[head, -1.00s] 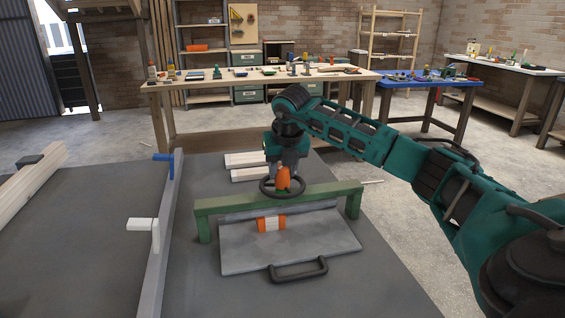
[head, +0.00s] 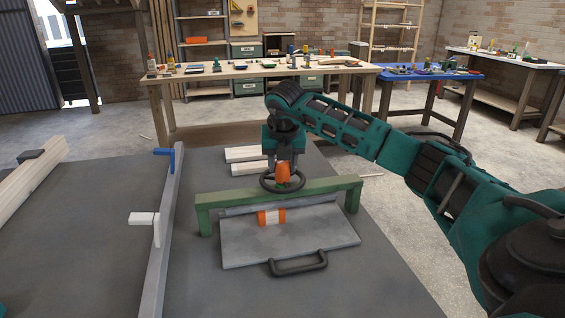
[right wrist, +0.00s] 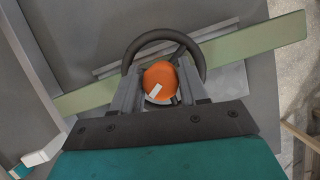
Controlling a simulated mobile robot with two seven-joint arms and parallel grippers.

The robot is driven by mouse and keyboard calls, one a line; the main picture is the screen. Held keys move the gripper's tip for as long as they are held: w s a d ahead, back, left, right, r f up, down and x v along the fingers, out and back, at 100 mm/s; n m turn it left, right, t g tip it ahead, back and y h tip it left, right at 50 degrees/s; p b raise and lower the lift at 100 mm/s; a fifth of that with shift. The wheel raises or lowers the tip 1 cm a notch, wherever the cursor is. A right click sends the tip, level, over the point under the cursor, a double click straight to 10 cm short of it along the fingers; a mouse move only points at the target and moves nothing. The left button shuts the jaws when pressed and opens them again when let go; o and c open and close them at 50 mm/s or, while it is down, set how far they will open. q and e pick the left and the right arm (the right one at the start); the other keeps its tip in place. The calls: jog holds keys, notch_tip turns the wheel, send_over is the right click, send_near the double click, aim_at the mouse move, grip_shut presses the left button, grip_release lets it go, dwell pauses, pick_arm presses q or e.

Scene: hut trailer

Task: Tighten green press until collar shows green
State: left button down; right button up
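The green press (head: 325,192) is a low bridge-shaped frame across a grey plate (head: 310,240) on the bench. A dark handwheel (head: 268,187) with an orange knob (head: 284,174) stands over its beam. An orange and white block (head: 271,217) lies on the plate just in front of the beam. My right gripper (head: 285,165) points down over the wheel. In the right wrist view its fingers (right wrist: 160,85) flank the orange knob (right wrist: 160,78) and appear closed on it, inside the wheel ring (right wrist: 140,47). I see no green on the collar area, which is partly hidden. My left gripper is out of view.
A grey rail (head: 160,240) with blue and white handles runs left of the press. Pale wood pieces (head: 245,154) lie behind it. A black handle (head: 298,267) is at the plate's front. Workbenches (head: 225,77) stand farther back.

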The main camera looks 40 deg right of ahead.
jog(key=o, duration=0.3)
jog(key=shift+o, duration=0.2)
jog(key=v, duration=1.3)
jog(key=shift+w+f, duration=0.1)
